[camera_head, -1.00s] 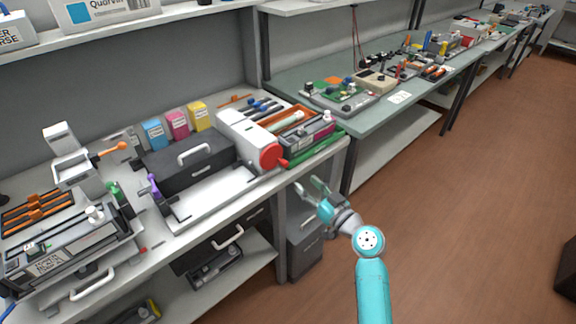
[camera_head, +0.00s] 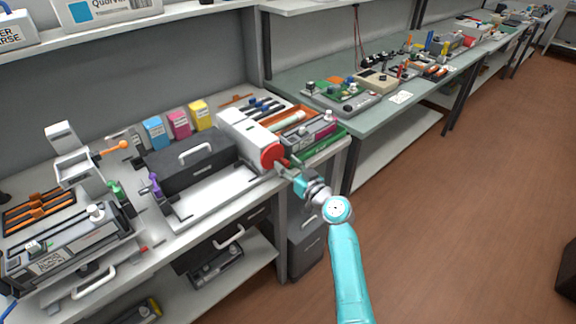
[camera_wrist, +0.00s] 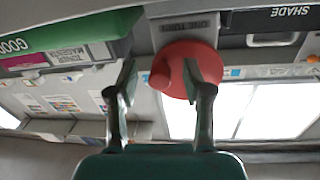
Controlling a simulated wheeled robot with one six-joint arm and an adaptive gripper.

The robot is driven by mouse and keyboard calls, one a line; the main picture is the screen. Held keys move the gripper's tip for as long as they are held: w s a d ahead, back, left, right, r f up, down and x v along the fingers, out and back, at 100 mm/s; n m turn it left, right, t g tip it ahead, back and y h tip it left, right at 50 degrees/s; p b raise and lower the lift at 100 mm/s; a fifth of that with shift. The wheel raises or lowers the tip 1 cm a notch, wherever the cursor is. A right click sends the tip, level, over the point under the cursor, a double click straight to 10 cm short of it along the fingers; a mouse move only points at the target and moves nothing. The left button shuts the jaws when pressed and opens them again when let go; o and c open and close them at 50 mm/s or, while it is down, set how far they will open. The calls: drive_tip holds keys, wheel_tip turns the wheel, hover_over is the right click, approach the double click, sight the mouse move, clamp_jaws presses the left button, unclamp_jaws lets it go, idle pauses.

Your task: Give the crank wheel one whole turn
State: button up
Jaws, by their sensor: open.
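The red crank wheel (camera_head: 272,156) sits on the front end of a white housing (camera_head: 241,130) on the bench. In the wrist view the wheel (camera_wrist: 205,58) shows as a red disc with a red handle knob (camera_wrist: 160,74) sticking out toward the camera. My gripper (camera_head: 284,168) is at the wheel's front right side. In the wrist view my gripper (camera_wrist: 158,80) is open, with the knob between its two fingers, nearer the right finger. The right finger overlaps the disc in the picture. Whether either finger touches the knob cannot be told.
A black case (camera_head: 190,165) with a white handle stands left of the housing. Trays with tools and cartridges (camera_head: 308,138) lie close to the right of the wheel. The bench edge runs under my gripper.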

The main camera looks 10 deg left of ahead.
sight(264, 165)
clamp_jaws()
idle(0.3)
drive_tip(key=s+a+m, duration=0.1)
drive_tip(key=m, duration=0.4)
drive_tip(key=s+a+m+g, duration=0.1)
drive_tip(key=m, duration=0.5)
drive_tip(key=s+a+m+g, duration=0.1)
drive_tip(key=m, duration=0.5)
drive_tip(key=shift+s, duration=0.35)
drive_tip(key=m, duration=0.3)
drive_tip(key=shift+s+a+r+g+y, duration=0.1)
drive_tip(key=shift+s+r+g+y, duration=0.2)
drive_tip(key=shift+r+g, duration=0.1)
drive_tip(key=shift+s+a+r+m, duration=0.1)
drive_tip(key=shift+r+m, duration=0.15)
drive_tip(key=shift+m, duration=0.65)
drive_tip(key=shift+r+m, duration=0.2)
drive_tip(key=shift+m, duration=0.7)
